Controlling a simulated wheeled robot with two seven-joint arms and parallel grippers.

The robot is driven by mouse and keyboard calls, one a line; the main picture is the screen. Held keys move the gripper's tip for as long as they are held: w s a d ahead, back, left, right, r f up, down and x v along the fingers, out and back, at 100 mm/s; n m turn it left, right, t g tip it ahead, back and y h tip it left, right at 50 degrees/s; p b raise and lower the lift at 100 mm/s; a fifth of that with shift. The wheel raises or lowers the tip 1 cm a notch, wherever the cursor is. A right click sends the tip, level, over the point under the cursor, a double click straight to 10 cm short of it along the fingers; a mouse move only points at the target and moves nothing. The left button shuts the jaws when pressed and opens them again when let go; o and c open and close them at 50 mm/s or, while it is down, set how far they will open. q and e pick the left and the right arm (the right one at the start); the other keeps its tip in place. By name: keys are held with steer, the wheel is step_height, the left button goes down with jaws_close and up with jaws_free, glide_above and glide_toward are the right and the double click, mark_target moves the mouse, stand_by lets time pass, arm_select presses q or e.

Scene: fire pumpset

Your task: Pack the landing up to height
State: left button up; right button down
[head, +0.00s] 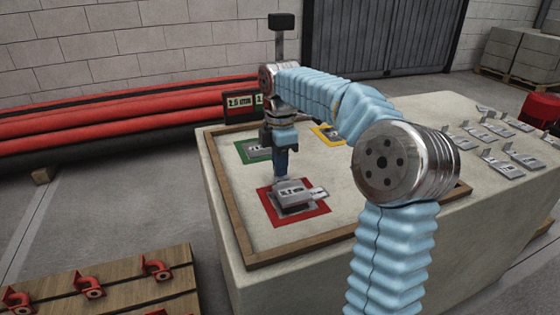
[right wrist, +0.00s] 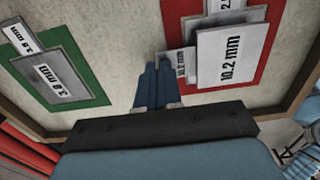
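A grey plate marked 10.2 mm (head: 292,190) sits over the red-framed square (head: 318,213), with dark shadow under its near edge. It also shows in the right wrist view (right wrist: 232,55). Other plates lie partly hidden beneath it, one with a tab (head: 319,193). My right gripper (head: 281,178) is at the plate's far edge; its blue fingers (right wrist: 158,82) are close together at a small labelled tab (right wrist: 180,65) and appear closed on it. A plate marked 3.8 mm (right wrist: 52,76) lies on the green-framed square (right wrist: 85,55). My left gripper is out of view.
A wooden rim (head: 228,205) borders the sandy top of the block. A yellow-framed square (head: 325,133) is partly hidden by my arm. Several tabbed plates (head: 498,142) lie on the block's right side. A dark sign (head: 239,105) stands behind, near red pipes (head: 110,110).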

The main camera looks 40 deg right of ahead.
steer(key=shift+f, duration=0.6)
stand_by(0.7)
steer(key=c, duration=1.2)
jaws_free()
steer(key=shift+c, duration=0.2)
step_height(320, 180, up, 14)
steer(key=p, duration=0.3)
steer(key=shift+f, duration=0.15)
